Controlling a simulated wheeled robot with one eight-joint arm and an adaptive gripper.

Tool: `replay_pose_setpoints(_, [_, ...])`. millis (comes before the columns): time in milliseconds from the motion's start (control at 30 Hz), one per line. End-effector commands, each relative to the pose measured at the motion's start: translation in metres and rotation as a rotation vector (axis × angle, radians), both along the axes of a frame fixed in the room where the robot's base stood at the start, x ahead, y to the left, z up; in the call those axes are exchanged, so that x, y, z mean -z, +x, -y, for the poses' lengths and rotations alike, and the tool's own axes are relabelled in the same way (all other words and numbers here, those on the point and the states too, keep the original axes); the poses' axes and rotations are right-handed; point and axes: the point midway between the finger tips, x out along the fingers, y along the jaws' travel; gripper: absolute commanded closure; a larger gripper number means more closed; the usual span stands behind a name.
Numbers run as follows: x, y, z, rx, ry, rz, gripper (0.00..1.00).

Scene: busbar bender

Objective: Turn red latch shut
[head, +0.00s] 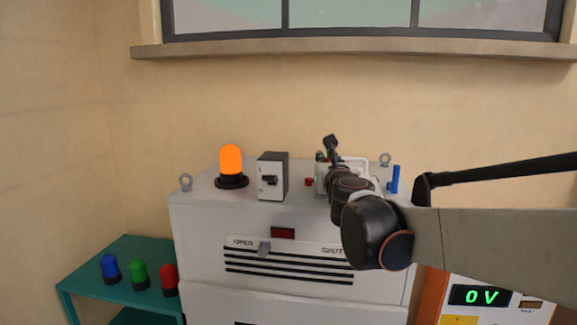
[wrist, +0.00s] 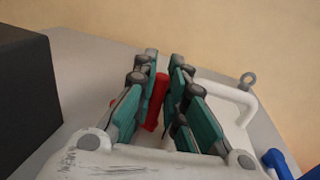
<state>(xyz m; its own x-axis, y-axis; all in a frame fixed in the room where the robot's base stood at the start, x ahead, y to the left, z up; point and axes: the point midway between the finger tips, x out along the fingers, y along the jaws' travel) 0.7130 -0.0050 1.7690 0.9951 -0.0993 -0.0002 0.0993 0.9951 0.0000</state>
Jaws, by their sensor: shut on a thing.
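The red latch (wrist: 155,100) stands between the fingers of my gripper (wrist: 166,66) in the wrist view. The fingers are shut on it, and they hide part of it. In the head view my gripper (head: 321,158) is on top of the white cabinet (head: 205,225), largely hidden behind my own wrist. A small red part (head: 309,182) shows just left of it there; I cannot tell if it is the latch. A white handle-like loop (wrist: 235,93) is right of the fingers in the wrist view.
On the cabinet top stand an orange beacon (head: 231,162), a grey switch box (head: 272,177) and a blue upright part (head: 395,179). Lifting eyes (head: 185,182) sit at its corners. A green table (head: 125,254) with blue, green and red lamps is at left. An orange-sided meter reads 0 V (head: 480,296).

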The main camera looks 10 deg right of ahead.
Motion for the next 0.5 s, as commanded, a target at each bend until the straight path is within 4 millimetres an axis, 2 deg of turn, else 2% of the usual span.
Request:
replay_pose_setpoints(467, [-0.0005, 0.0017, 0.001, -0.056, 0.0, 0.0, 1.0])
replay_pose_setpoints(500, [-0.0005, 0.0017, 0.001, -0.056, 0.0, 0.0, 0.86])
